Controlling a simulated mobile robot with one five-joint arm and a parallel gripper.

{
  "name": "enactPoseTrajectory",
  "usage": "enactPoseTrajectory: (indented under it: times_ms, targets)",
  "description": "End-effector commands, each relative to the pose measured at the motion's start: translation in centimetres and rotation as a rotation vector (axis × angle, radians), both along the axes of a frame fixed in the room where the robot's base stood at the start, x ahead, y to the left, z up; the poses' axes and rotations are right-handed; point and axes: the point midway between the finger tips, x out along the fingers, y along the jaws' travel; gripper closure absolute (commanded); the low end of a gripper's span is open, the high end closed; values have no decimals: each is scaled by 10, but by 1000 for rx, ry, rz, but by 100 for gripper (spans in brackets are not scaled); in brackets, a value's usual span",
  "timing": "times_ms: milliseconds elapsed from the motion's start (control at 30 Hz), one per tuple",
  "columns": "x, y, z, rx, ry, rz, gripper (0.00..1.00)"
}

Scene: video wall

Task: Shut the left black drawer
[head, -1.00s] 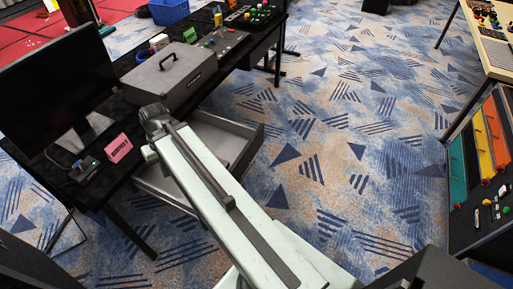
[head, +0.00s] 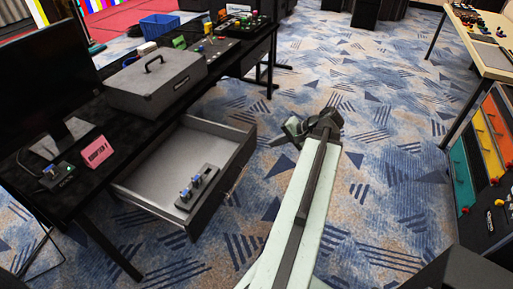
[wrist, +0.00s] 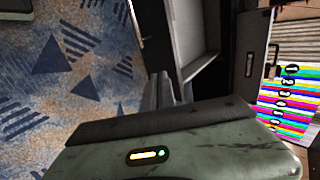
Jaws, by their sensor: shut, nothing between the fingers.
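The left black drawer (head: 226,182) stands pulled out beneath the black table, with a dark front and a pale grey inside. A small grey switch panel with blue knobs (head: 196,187) lies in it. My gripper (head: 290,130) is in front of the drawer, to the right of its front face, and appears apart from it. In the wrist view my gripper fingers (wrist: 165,88) are together and empty, and part of the open drawer (wrist: 188,35) shows just beyond them. The drawer's handle cannot be made out.
On the black table (head: 95,115) stand a grey case (head: 155,82), a monitor (head: 45,75) and a pink sign (head: 96,152). A cabinet with coloured panels (head: 490,150) stands at the right. Carpet (head: 350,90) is clear between them.

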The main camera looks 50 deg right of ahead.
Motion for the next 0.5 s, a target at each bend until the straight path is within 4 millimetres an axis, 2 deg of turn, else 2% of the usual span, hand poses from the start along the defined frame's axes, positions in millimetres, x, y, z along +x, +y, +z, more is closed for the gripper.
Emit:
enactPoseTrajectory:
  times_ms: [400,500]
  targets:
    - [59,15,-65,-1,2,4,100]
    - [74,19,-72,-1,2,4,100]
